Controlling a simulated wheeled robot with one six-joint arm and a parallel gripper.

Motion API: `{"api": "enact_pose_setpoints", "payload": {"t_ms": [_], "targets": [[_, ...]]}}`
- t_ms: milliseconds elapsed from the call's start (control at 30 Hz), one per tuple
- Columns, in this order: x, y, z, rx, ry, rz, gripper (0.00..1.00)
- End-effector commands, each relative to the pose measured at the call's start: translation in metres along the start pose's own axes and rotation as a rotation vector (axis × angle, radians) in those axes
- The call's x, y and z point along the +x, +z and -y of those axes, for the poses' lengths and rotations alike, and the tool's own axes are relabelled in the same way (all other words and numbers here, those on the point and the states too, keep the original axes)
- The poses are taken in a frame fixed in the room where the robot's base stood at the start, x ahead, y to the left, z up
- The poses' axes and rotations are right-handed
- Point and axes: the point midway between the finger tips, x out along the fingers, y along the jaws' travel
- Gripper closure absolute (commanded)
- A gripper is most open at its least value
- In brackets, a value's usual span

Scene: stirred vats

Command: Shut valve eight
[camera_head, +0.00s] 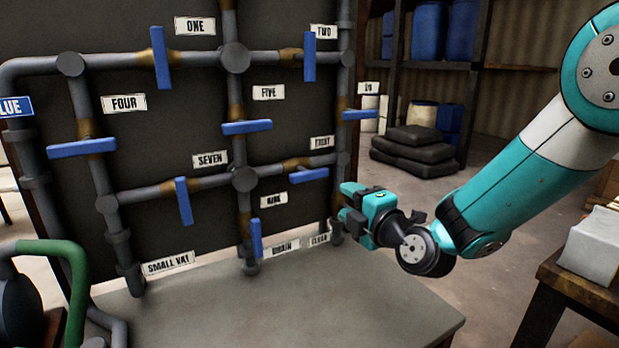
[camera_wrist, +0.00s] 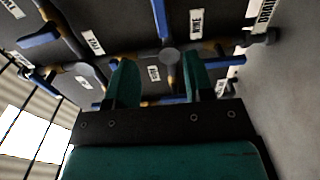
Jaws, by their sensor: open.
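Valve eight has a blue lever handle (camera_head: 309,175) below the EIGHT label (camera_head: 322,141) in the head view. The handle is nearly level and lies roughly along its pipe. My gripper (camera_head: 347,207) is to the right of and a little below the handle, pointing left toward the pipe rack, and appears apart from it. In the wrist view my gripper (camera_wrist: 160,80) is open, with nothing held between its two green fingers. Blue handles, pipes and labels show beyond the fingers there, tilted; I cannot tell which of those handles is valve eight's.
Valve nine's upright handle (camera_head: 256,238) is below and left of valve eight. Valve ten's handle (camera_head: 359,114) is above and right. A vertical pipe (camera_head: 341,180) stands between valve eight and my gripper in the picture. A grey tabletop (camera_head: 330,300) lies below.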

Motion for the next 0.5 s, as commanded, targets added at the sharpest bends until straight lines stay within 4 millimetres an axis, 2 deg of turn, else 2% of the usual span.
{"api": "enact_pose_setpoints", "payload": {"t_ms": [67, 500], "targets": [[0.015, -0.002, -0.006, 0.000, -0.001, -0.003, 0.52], [0.113, -0.002, -0.003, 0.002, 0.000, -0.003, 0.52]]}}
